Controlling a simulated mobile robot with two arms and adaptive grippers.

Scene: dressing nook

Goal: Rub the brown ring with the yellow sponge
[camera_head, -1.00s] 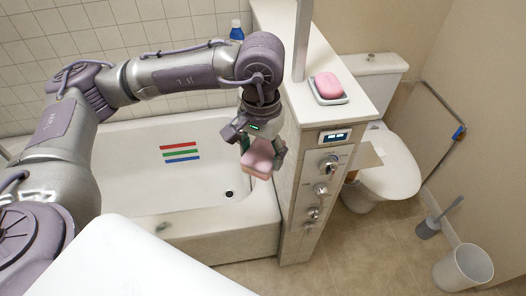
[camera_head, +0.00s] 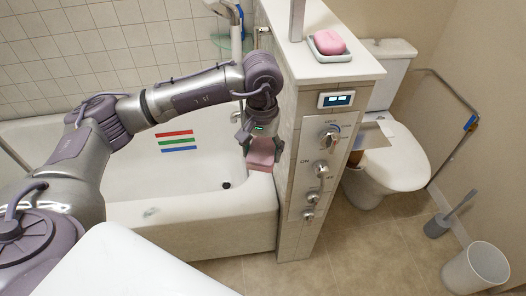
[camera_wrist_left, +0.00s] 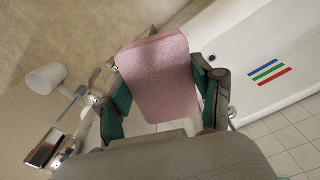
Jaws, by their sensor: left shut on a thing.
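A pink sponge (camera_head: 261,155), not yellow, is in my left gripper (camera_head: 258,140), which is shut on it. The sponge hangs by the tub's right end, beside the tiled partition, apart from the tub floor as far as I can tell. In the left wrist view the sponge (camera_wrist_left: 158,75) fills the space between the green fingers of the gripper (camera_wrist_left: 163,100). I see no brown ring; the white tub (camera_head: 200,205) shows red, green and blue strips (camera_head: 176,141) and a dark drain (camera_head: 226,185). My right gripper is not in view.
The partition (camera_head: 290,170) has a small display (camera_head: 336,99) and several knobs (camera_head: 320,169) facing the room. On top, a pink soap (camera_head: 329,41) lies in a dish (camera_head: 345,57). A toilet (camera_head: 400,155), brush (camera_head: 438,226) and bin (camera_head: 478,266) stand to the right.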

